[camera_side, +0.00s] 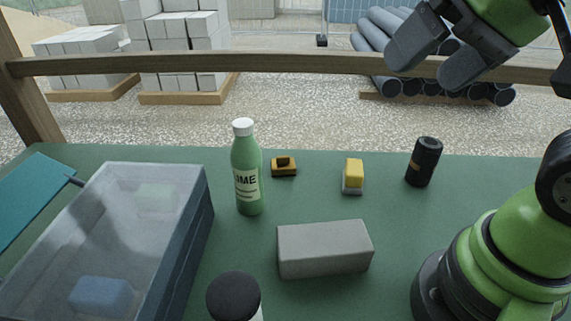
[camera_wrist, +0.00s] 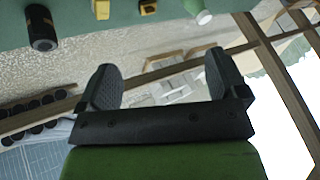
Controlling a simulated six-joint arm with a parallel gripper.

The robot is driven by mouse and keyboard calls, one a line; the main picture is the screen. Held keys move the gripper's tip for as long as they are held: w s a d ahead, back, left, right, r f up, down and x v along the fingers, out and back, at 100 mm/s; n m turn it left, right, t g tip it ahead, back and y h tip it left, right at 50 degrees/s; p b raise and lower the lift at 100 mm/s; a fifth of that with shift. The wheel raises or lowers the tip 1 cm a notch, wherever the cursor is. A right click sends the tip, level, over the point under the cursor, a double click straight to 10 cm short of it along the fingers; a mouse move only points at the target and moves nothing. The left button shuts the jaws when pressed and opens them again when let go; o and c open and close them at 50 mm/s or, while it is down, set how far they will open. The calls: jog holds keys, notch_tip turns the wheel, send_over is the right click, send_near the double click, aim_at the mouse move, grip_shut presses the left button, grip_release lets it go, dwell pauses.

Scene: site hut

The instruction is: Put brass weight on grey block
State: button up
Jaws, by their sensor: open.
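The brass weight (camera_side: 284,168) is a small golden-brown piece with a darker raised part. It sits on the green table just right of the green bottle, and part of it shows at the top edge of the wrist view (camera_wrist: 148,7). The grey block (camera_side: 325,249) is a long plain block lying flat nearer the front, with its top bare. My gripper (camera_side: 428,72) is high at the upper right in the side view, well away from both. Its two dark fingers are apart with nothing between them, as the wrist view also shows (camera_wrist: 160,72).
A green bottle (camera_side: 247,170) stands left of the weight. A yellow piece with a pale base (camera_side: 353,176) and a black cylinder (camera_side: 423,162) stand to its right. A translucent box (camera_side: 185,195) fills the left. A black-capped container (camera_side: 233,296) is at the front. A wooden rail (camera_side: 280,64) runs behind.

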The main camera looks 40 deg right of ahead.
jog(key=w+d+f+m+g+h, duration=0.1)
jog(key=w+d+f+h, duration=0.1)
jog(key=w, duration=0.7)
jog(key=m+g+h, duration=0.1)
jog(key=g+h, duration=0.1)
send_over(283, 158)
jog(key=s+a, duration=0.2)
jog(key=s, duration=0.3)
notch_tip(283, 158, down, 14)
jog(key=f, duration=0.1)
jog(key=shift+m, duration=0.3)
jog(key=x, duration=0.3)
jog(key=a+x, duration=0.1)
jog(key=x, duration=0.5)
jog(key=shift+w+a+f, duration=0.15)
jog(key=shift+w, duration=0.05)
jog(key=shift+x, duration=2.95)
jog(key=shift+w, duration=0.1)
jog(key=c, duration=1.4)
